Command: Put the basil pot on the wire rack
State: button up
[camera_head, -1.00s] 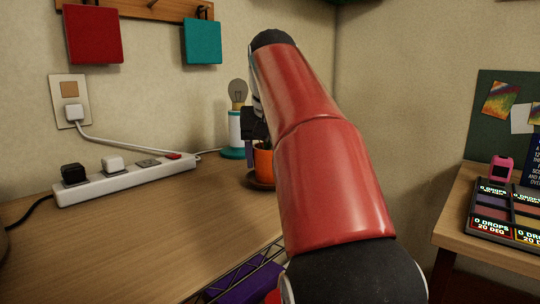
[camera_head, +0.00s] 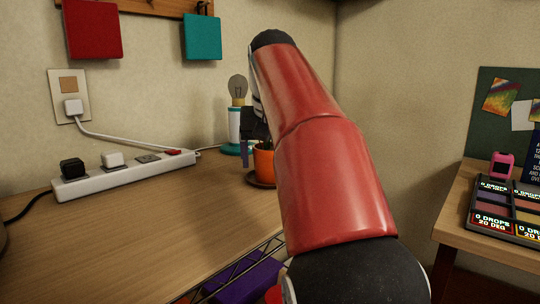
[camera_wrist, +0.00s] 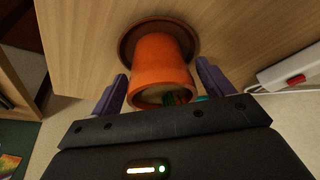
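The basil pot (camera_head: 264,163) is an orange pot standing on a dark brown saucer (camera_head: 260,181) on the wooden desk, in the middle of the head view; my red arm partly hides it. In the wrist view the pot (camera_wrist: 162,66) sits between my two purple fingers, with a little green at its mouth. My gripper (camera_wrist: 162,70) is open, with a visible gap on each side of the pot. A dark wire frame (camera_head: 236,269), perhaps the wire rack, shows at the desk's front edge, largely hidden by my arm.
A lamp with a bare bulb (camera_head: 234,125) stands close behind the pot. A white power strip (camera_head: 128,175) with plugs lies along the wall. A purple object (camera_head: 245,282) lies under the wire frame. The desk's middle is clear. A second table (camera_head: 452,228) is at right.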

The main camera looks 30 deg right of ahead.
aim_at(270, 147)
jog(key=shift+o, duration=0.7)
jog(key=p+v, duration=0.2)
jog(key=v, duration=0.5)
jog(key=shift+r+p, duration=0.15)
jog(key=shift+p, duration=0.15)
jog(key=shift+s+r, duration=0.1)
jog(key=shift+r, duration=0.15)
jog(key=shift+s, duration=0.1)
